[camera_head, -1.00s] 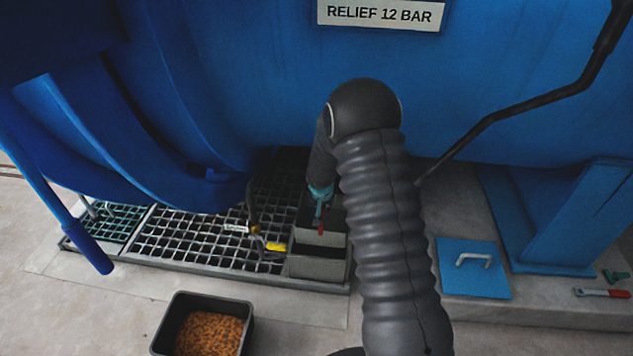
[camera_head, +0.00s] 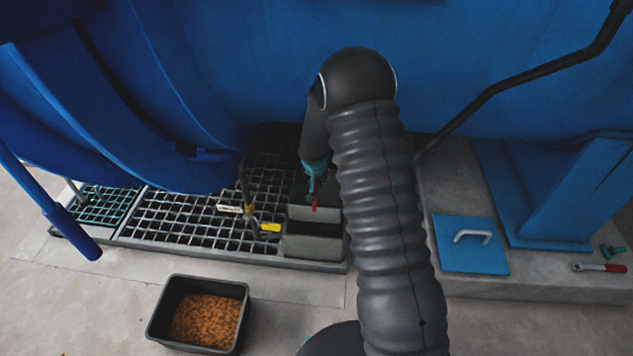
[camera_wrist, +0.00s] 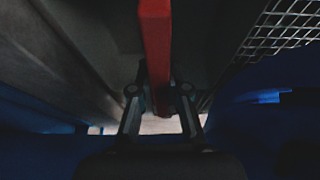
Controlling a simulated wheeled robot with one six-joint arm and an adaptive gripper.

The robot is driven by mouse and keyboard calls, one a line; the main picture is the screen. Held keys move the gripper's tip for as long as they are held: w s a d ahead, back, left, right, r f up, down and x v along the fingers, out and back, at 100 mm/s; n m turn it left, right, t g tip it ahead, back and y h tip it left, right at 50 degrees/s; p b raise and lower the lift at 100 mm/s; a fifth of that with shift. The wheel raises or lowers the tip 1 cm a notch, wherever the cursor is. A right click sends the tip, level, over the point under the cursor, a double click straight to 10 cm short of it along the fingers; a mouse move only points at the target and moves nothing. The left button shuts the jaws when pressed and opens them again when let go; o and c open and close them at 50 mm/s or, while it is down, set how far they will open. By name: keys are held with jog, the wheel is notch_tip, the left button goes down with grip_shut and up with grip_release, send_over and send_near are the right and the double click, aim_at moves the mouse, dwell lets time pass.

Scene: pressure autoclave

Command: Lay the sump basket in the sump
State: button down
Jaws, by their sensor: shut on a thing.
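My gripper (camera_head: 313,190) points down over the grey, open-topped sump (camera_head: 314,247) at the right end of the floor grating. It is shut on a red bar (camera_head: 314,209), which looks like the handle of the sump basket. In the wrist view the red bar (camera_wrist: 156,50) runs up the middle, between the two fingers (camera_wrist: 160,112). The basket's body cannot be told apart from the dark surfaces around the sump. How deep it sits, and whether it touches the walls, cannot be told.
A metal grating (camera_head: 190,222) lies left of the sump, with a yellow-handled valve (camera_head: 268,228) on a pipe above it. A black bin of brown pellets (camera_head: 205,318) stands in front. A blue plate with a handle (camera_head: 468,245) lies right. The blue vessel (camera_head: 260,70) overhangs behind.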

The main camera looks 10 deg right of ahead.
jog(key=shift+f+b, duration=2.3)
jog(key=shift+b, duration=1.05)
dwell(0.3)
